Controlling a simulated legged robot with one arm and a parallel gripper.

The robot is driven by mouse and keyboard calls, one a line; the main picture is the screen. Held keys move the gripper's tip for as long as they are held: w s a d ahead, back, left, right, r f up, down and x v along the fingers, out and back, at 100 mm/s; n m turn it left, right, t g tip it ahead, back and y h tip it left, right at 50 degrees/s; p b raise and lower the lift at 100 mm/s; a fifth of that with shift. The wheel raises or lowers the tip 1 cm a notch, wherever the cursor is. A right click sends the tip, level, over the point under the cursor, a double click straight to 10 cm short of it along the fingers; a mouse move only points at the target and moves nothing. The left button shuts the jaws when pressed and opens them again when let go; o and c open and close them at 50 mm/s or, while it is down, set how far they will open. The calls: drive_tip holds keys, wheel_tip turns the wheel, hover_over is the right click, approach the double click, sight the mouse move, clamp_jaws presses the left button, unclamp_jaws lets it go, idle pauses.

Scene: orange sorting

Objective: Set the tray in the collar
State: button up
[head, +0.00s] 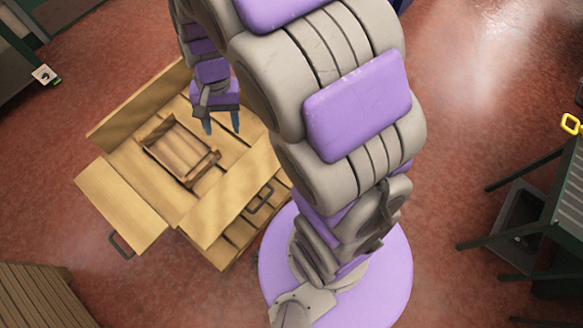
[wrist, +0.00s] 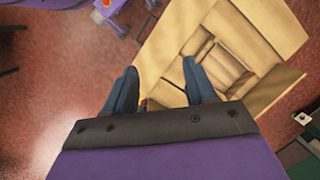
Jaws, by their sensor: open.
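The tray (head: 177,150) is a small brown wooden tray with low walls. In the head view it lies within the pale wooden collar (head: 232,195), on boards, set at an angle to the boards. I cannot tell whether it sits flat. The collar also shows in the wrist view (wrist: 265,22), with the tray (wrist: 226,66) inside it. My gripper (head: 221,126) is open and empty, above the collar to the upper right of the tray. In the wrist view its two dark fingers (wrist: 160,88) are apart, with the collar beyond them.
A pale panel with a dark handle (head: 121,204) juts out at the collar's left. A dark metal table (head: 545,215) stands at the right. A slatted wooden thing (head: 40,297) is at the lower left. Red floor (head: 50,215) around the collar is mostly clear.

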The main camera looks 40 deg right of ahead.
drive_tip(key=s+d+r+n+h, duration=0.1)
drive_tip(key=s+d+r+n, duration=0.1)
drive_tip(key=s, duration=0.9)
drive_tip(key=s+d+r+n+h, duration=0.1)
drive_tip(key=s+r, duration=0.4)
drive_tip(key=s, duration=0.5)
drive_tip(key=d+n, duration=0.1)
drive_tip(key=n, duration=0.1)
drive_tip(key=shift+s+d+n, duration=0.15)
drive_tip(key=shift+s+n, duration=0.2)
drive_tip(key=shift+n, duration=0.05)
